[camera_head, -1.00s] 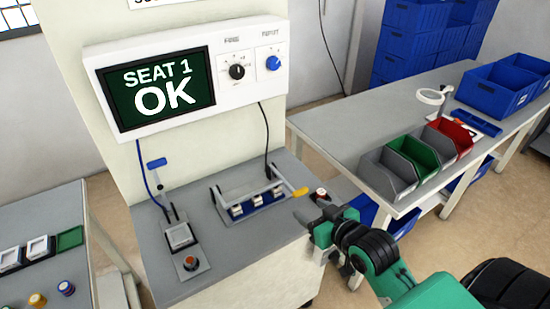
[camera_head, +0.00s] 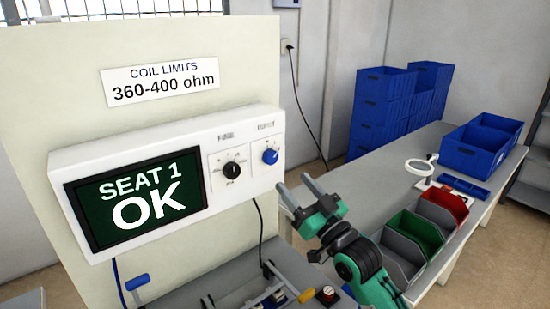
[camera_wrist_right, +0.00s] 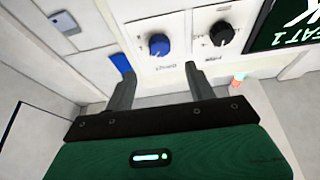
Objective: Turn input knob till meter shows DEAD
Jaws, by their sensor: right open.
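The meter (camera_head: 135,198) on the white panel reads "SEAT 1 OK" on a dark green screen. The blue input knob (camera_head: 270,156) is at the panel's right end, with the black knob (camera_head: 231,170) to its left. My right gripper (camera_head: 296,188) is open and empty, below and to the right of the blue knob, apart from it. In the right wrist view the blue knob (camera_wrist_right: 159,44) shows beyond and between the two open fingers (camera_wrist_right: 158,78), with the black knob (camera_wrist_right: 221,33) to its right. My left gripper is not in view.
A sign (camera_head: 160,84) above the panel reads "COIL LIMITS 360-400 ohm". Below the panel is a bench with a fixture and a yellow-tipped lever (camera_head: 305,296). To the right, a grey table holds a red bin (camera_head: 443,206), a green bin (camera_head: 415,232) and blue crates (camera_head: 480,148).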

